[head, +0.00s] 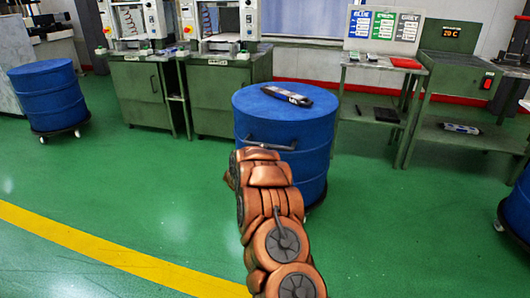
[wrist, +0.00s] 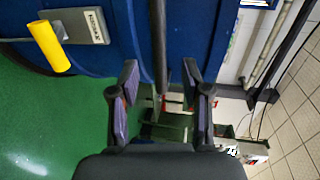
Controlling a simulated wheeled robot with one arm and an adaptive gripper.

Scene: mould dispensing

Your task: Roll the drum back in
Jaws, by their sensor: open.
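A blue drum (head: 287,135) stands upright in the middle of the head view, and its wall fills the upper wrist view (wrist: 205,30). A dark bar handle (head: 270,146) sticks out from its near side. My arm reaches to the drum's near side just below this handle; my gripper is hidden there by the arm. In the wrist view my gripper (wrist: 160,85) is open, with the dark bar (wrist: 158,45) running between its fingers, not visibly clamped. A grey plate with a yellow grip (wrist: 48,46) shows at the left of the wrist view.
A dark labelled tool (head: 287,95) lies on the drum's lid. Green machine cabinets (head: 148,95) and a green bench (head: 380,75) stand behind. Another blue drum (head: 48,95) on a wheeled dolly is at left; part of another (head: 518,205) is at right. Green floor is clear at left.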

